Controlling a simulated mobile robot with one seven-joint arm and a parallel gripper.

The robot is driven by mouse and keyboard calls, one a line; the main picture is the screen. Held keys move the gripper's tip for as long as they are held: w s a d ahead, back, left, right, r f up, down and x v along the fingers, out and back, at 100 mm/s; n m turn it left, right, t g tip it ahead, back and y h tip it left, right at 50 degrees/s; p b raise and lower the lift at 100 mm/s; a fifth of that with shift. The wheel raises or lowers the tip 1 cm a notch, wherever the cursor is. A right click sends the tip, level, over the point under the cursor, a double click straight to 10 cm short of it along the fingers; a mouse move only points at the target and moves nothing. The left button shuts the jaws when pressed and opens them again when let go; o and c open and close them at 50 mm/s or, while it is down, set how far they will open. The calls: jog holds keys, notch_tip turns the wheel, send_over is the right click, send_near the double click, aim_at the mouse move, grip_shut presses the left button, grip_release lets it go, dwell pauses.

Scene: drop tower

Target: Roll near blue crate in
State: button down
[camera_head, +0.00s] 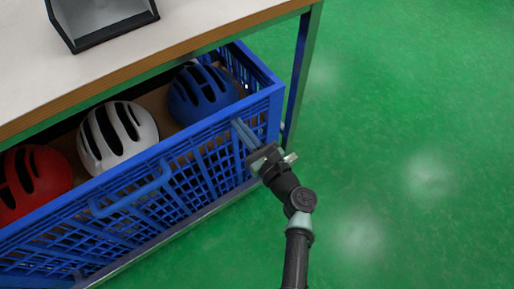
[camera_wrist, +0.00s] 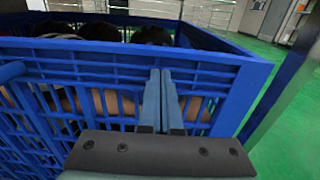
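The near blue crate (camera_head: 205,122) stands under the table, pulled part way out on the front side. It has lattice walls and a long handle (camera_head: 132,191) on its front wall. It holds a red helmet (camera_head: 40,172), a white helmet (camera_head: 135,128) and a blue helmet (camera_head: 207,92). My gripper (camera_head: 239,126) is at the front wall near the right corner, its fingers together with nothing visible between them. In the wrist view the fingers (camera_wrist: 161,78) point at the crate's front wall (camera_wrist: 215,62) just below the rim; I cannot tell whether they touch.
The table top (camera_head: 200,22) overhangs the rear part of the crate and carries a grey open bin (camera_head: 105,25). A table leg (camera_head: 301,75) stands just right of the crate. The green floor (camera_head: 420,120) to the right is clear.

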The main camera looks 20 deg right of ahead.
jog(key=b+x, duration=0.1)
jog(key=x, duration=0.3)
jog(key=b+x, duration=0.1)
jog(key=x, duration=0.3)
jog(key=shift+w+a+r+b, duration=0.15)
jog(key=shift+w+r+b, duration=0.05)
jog(key=shift+w+b, duration=0.1)
jog(key=shift+a, duration=0.1)
